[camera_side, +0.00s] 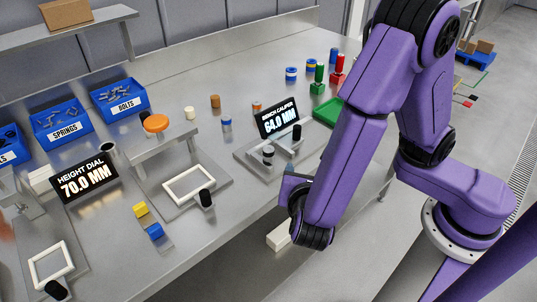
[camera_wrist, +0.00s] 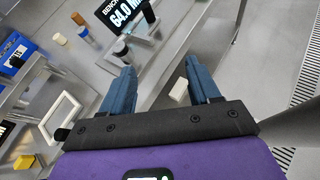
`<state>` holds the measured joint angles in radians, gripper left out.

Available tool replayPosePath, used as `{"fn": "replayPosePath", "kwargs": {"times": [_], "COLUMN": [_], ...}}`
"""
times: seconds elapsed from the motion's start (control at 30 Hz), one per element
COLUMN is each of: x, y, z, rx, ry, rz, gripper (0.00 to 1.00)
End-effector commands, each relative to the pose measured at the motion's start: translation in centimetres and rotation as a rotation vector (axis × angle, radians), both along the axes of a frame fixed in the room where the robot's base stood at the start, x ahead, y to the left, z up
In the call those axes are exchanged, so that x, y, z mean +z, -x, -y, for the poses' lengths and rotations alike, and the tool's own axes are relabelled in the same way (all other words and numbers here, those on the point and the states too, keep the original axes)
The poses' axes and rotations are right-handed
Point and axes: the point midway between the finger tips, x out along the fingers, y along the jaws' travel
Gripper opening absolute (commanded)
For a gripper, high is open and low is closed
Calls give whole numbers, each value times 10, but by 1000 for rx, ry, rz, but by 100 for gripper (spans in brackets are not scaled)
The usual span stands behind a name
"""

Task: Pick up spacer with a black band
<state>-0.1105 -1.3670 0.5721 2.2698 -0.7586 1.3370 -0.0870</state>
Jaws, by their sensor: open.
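A short grey spacer (camera_side: 268,152) with what looks like a black band near its top stands upright in the bench caliper (camera_side: 258,167), in front of the display reading 64.0 MM. In the wrist view the spacer (camera_wrist: 120,48) shows as a small dark cylinder just beyond my left finger. My gripper (camera_wrist: 160,68) is open and empty, its two blue fingers spread apart. In the side view my gripper (camera_side: 301,172) is partly hidden by my arm, near the table's front edge, to the right of the spacer and apart from it.
A black caliper handle (camera_side: 297,132) stands close right of the spacer, and the display (camera_side: 279,117) is behind. A green tray (camera_side: 329,111) lies further right. Other spacers, such as a brown one (camera_side: 215,101), stand behind left. A pale block (camera_side: 279,237) sits below the table edge.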

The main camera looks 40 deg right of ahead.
Motion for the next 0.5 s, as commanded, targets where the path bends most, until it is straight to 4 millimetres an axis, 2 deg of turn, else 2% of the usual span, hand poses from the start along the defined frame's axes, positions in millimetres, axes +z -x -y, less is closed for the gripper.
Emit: {"fn": "replayPosePath", "kwargs": {"times": [0.03,0.1,0.23,0.37,0.5], "x": [-4,-8,-13,-15,-18], "y": [-1,-3,-4,-5,-18], "z": [-15,-31,-53,-62,-54], "rx": [64,140,238,279,281], "ry": [65,136,224,259,266], "rz": [18,45,82,98,100], "gripper": [61,61,61,61,61]}}
